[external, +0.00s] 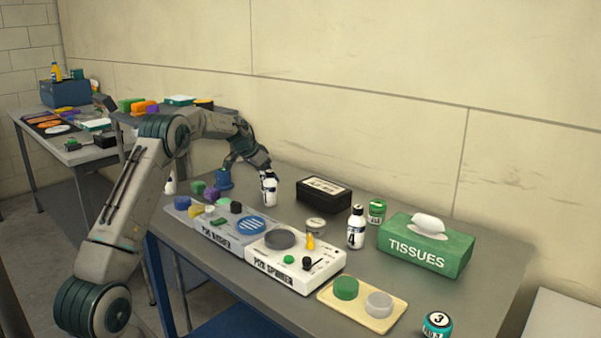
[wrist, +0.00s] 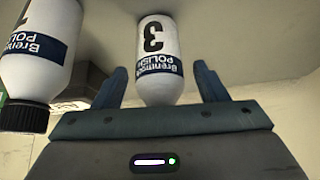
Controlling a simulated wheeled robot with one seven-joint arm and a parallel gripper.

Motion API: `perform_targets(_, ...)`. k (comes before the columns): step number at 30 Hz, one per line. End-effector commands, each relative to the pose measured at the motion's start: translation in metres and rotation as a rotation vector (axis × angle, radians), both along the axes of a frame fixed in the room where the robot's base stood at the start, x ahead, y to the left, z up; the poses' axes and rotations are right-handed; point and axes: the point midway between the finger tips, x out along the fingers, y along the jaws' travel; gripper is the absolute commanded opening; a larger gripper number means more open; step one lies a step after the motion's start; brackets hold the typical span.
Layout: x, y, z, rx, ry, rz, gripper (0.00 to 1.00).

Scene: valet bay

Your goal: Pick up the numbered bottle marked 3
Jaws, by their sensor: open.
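The numbered bottle marked 3 (wrist: 157,50) is white with a dark blue Polish label and shows upside down in the wrist view. In the external view, a white bottle (external: 269,194) stands on the table right under my gripper (external: 268,175). In the wrist view, my gripper (wrist: 162,84) is open, with one finger on each side of the bottle marked 3 and a gap showing at both sides. The bottle's top end is hidden behind the gripper body.
Another white bottle (wrist: 42,55) with a black cap is close by at the left in the wrist view. A bottle marked 4 (external: 356,230), a black box (external: 323,194), a pod spinner (external: 290,265), a tissue box (external: 425,245) and a jar marked 3 (external: 437,323) share the table.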

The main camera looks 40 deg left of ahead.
Motion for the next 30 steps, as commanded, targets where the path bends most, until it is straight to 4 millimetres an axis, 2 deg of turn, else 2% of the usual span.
perform_targets(5,0.000,0.000,0.000,0.000,0.000,0.000,0.66)
perform_targets(11,0.000,0.000,0.000,0.000,0.000,0.000,0.14)
perform_targets(21,0.000,0.000,0.007,-0.001,-0.003,0.000,0.14)
perform_targets(26,0.001,0.000,0.033,0.002,-0.005,-0.001,0.14)
perform_targets(30,0.001,0.000,0.062,0.001,-0.005,0.000,0.14)
